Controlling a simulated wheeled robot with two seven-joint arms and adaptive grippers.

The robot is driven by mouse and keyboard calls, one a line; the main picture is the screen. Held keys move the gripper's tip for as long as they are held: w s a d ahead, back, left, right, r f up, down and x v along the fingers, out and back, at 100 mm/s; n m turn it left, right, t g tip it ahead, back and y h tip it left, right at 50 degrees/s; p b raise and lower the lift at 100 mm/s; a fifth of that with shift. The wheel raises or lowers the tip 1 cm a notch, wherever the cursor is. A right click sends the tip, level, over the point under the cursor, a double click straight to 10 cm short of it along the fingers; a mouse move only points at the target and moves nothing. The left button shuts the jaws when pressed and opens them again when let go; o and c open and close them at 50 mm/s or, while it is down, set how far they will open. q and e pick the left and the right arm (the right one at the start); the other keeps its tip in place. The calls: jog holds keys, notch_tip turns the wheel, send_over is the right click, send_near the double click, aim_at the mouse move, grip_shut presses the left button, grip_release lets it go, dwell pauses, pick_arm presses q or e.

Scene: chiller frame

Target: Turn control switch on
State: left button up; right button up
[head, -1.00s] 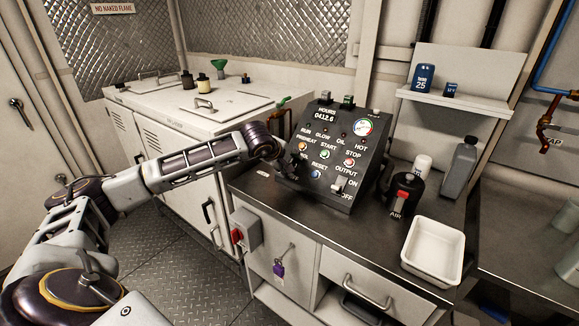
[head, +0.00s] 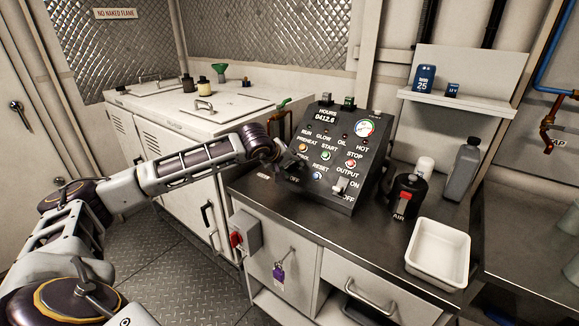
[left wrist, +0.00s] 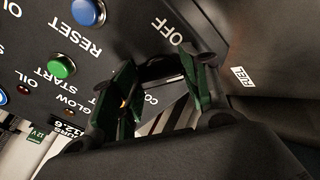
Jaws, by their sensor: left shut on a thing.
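The black control panel (head: 325,190) stands on the dark worktop with its sloped face toward me. My left gripper (head: 292,164) is at the panel's lower left, where the control switch sits by a partly covered label and an OFF mark. In the left wrist view, the two green-edged fingers of my left gripper (left wrist: 158,88) stand either side of a dark part at the panel face, beside the letters "CO" and OFF. The gripper is shut on it, taken to be the control switch; the fingers hide most of it, so its angle cannot be told. My right gripper is not in view.
The panel also carries a blue reset button (head: 317,176), a green start button (head: 325,155) and a pale output switch (head: 341,185). A black AIR canister (head: 408,190) and a white tray (head: 437,252) stand to its right. A grey box with a red knob (head: 246,238) is below.

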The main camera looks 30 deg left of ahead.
aim_at(290, 165)
pick_arm(q)
jog(key=shift+f, duration=0.1)
jog(key=o, duration=1)
jog(key=shift+s+r, duration=0.1)
jog(key=shift+r, duration=0.1)
jog(key=shift+v, duration=5.9)
jog(key=shift+f, duration=0.1)
